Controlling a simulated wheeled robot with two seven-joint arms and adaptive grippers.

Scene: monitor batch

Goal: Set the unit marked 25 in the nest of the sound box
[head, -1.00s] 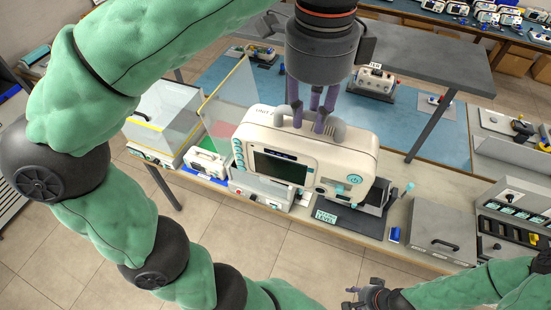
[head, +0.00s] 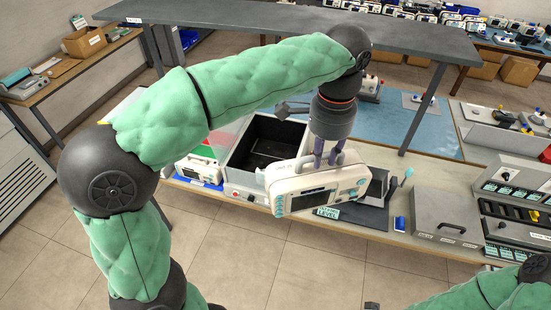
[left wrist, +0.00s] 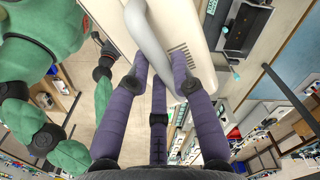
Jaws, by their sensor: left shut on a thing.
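My left gripper (head: 328,158) is shut on the carry handle of a white monitor unit (head: 318,188). The unit has a dark screen and teal buttons and hangs tilted above the bench's front edge; I cannot read its number now. In the left wrist view the purple fingers (left wrist: 160,68) close around the grey handle (left wrist: 152,38) on the white case. An open box with a dark interior (head: 283,132) stands behind and left of the unit, probably the sound box. Its nest is not clear to me. Only a scrap of my right gripper (head: 371,305) shows at the bottom edge.
A grey lidded case (head: 446,222) and a small blue item (head: 400,224) lie farther right. Another white unit (head: 198,170) stands left of the box. A grey shelf (head: 300,24) spans behind.

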